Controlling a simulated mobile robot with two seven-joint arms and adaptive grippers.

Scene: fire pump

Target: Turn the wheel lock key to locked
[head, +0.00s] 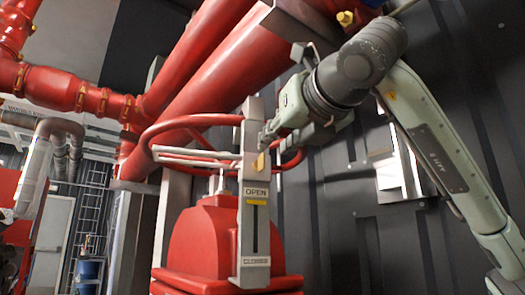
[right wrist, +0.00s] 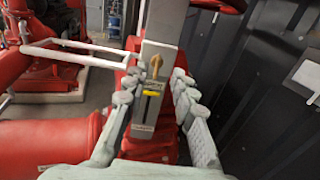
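The wheel lock key (head: 260,166) is a small brass-yellow piece on the upper part of a grey metal post. In the right wrist view the key (right wrist: 155,66) stands upright on the post's face, above the slot with the yellow marker. My right gripper (head: 268,133) is beside the top of the post, close to the key. In the wrist view its fingers (right wrist: 154,90) are spread on either side of the post, with the key between and slightly beyond them. Contact with the key cannot be seen. My left gripper is not in view.
A red handwheel (head: 190,122) circles behind the post. The post carries an OPEN label (head: 256,192) and a CLOSED label (head: 256,261). A red valve housing (head: 200,243) is below. Large red pipes (head: 225,60) cross above, and a dark ribbed wall (head: 345,235) stands at right.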

